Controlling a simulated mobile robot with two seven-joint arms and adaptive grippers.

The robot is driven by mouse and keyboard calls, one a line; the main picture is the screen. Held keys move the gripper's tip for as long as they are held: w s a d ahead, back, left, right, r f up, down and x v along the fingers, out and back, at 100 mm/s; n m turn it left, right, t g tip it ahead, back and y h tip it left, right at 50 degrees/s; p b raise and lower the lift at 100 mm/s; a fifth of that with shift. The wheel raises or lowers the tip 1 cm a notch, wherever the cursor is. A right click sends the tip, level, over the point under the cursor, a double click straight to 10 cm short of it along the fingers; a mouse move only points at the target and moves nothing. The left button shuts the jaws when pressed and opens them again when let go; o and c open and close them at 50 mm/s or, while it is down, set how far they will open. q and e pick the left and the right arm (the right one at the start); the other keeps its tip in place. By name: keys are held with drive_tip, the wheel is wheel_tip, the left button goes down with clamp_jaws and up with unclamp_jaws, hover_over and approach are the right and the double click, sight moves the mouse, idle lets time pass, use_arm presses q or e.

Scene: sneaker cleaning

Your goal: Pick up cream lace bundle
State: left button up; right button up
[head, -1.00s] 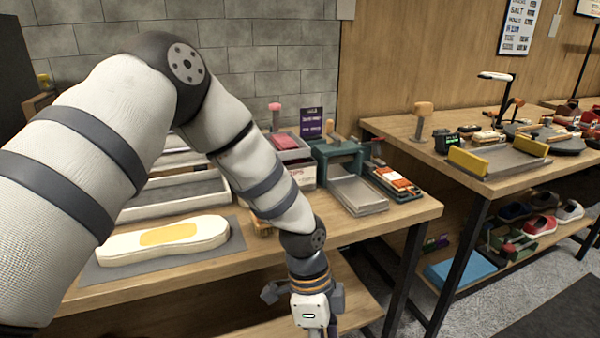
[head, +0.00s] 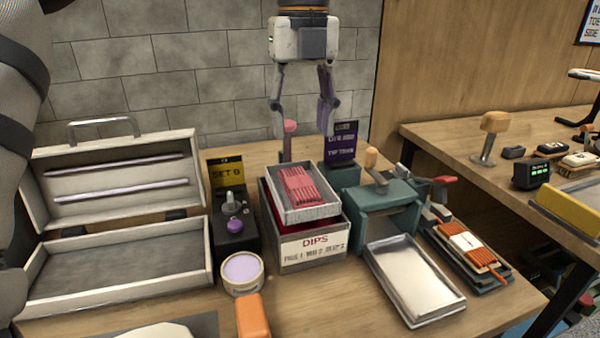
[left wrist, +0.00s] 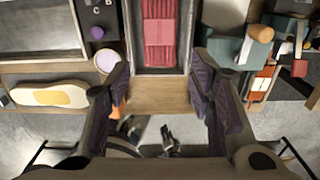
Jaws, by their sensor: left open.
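I cannot make out a cream lace bundle in either view. A red lace bundle with a pink band (head: 300,187) lies in a small grey tray (head: 318,213) on top of the box marked DIPS (head: 312,250). An orange lace bundle with a pale band (head: 468,245) lies on a dark stack to the right. My left gripper (head: 302,118) is open and empty, pointing down above the red bundle and apart from it. In the left wrist view, the red bundle (left wrist: 159,32) shows between and beyond the open fingers (left wrist: 161,68). My right gripper is not in view.
An open pale case (head: 115,275) stands at the left. A black device with a purple knob (head: 235,232), a round tub (head: 242,271), a green press (head: 385,212) and a metal tray (head: 414,280) crowd around the box. Grey wall stands behind.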

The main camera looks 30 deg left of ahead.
sight(303, 186)
use_arm(q)
wheel_tip(303, 186, down, 11)
drive_tip(key=shift+s+d+r, duration=0.1)
drive_tip(key=shift+s+d, duration=0.05)
drive_tip(key=c, duration=0.8)
